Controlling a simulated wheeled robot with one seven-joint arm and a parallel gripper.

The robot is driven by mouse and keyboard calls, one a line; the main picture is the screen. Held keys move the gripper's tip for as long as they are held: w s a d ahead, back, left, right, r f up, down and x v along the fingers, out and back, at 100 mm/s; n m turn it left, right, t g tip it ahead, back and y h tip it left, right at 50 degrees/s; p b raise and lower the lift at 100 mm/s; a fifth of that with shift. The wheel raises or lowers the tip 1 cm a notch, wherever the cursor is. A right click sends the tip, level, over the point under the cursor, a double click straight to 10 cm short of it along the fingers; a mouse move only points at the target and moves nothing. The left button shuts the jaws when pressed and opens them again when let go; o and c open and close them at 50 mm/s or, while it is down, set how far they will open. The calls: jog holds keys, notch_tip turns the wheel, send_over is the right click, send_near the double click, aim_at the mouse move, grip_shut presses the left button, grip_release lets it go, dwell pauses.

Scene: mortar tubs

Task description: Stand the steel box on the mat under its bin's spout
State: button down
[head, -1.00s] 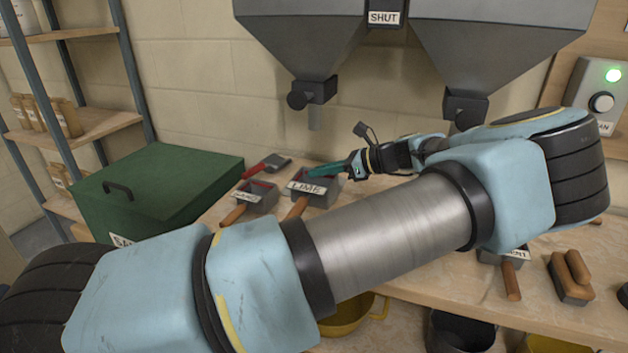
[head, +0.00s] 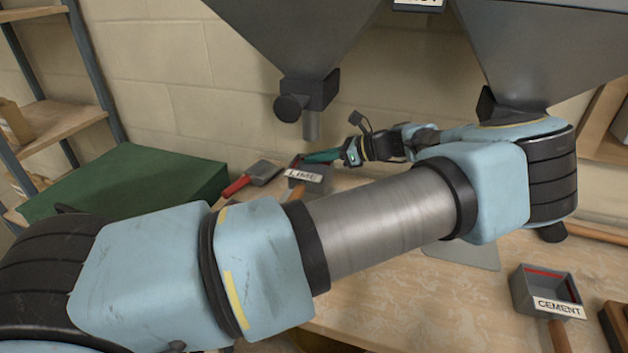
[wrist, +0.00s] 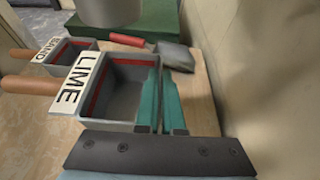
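The steel box labelled LIME (head: 303,175), with a wooden handle, sits at the back of the bench in the head view, below the left bin's spout (head: 311,125). In the wrist view the LIME box (wrist: 112,92) shows its empty inside with a red line. My gripper (head: 308,157) reaches it from the right. Its teal fingers (wrist: 161,80) stand close together on either side of the box's right wall and look closed on it. A grey mat (head: 465,252) lies under the right bin. I cannot see whether a mat lies under the LIME box.
Another labelled box (wrist: 70,50) stands beside the LIME box. A red-handled trowel (head: 250,178) lies behind it, near a green chest (head: 130,180). The CEMENT box (head: 545,290) is at the front right. My arm crosses much of the bench.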

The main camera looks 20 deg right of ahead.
jog(key=shift+f+p, duration=0.85)
jog(key=shift+f, duration=2.4)
jog(key=shift+f, duration=0.1)
jog(key=c, duration=1)
grip_release()
jog(key=shift+c, duration=0.2)
jog(key=b+v, duration=0.3)
jog(key=v, duration=0.3)
jog(key=shift+s+d, duration=0.2)
jog(key=shift+s+d+r, duration=0.25)
jog(key=shift+d+r, duration=0.05)
jog(key=shift+r, duration=0.15)
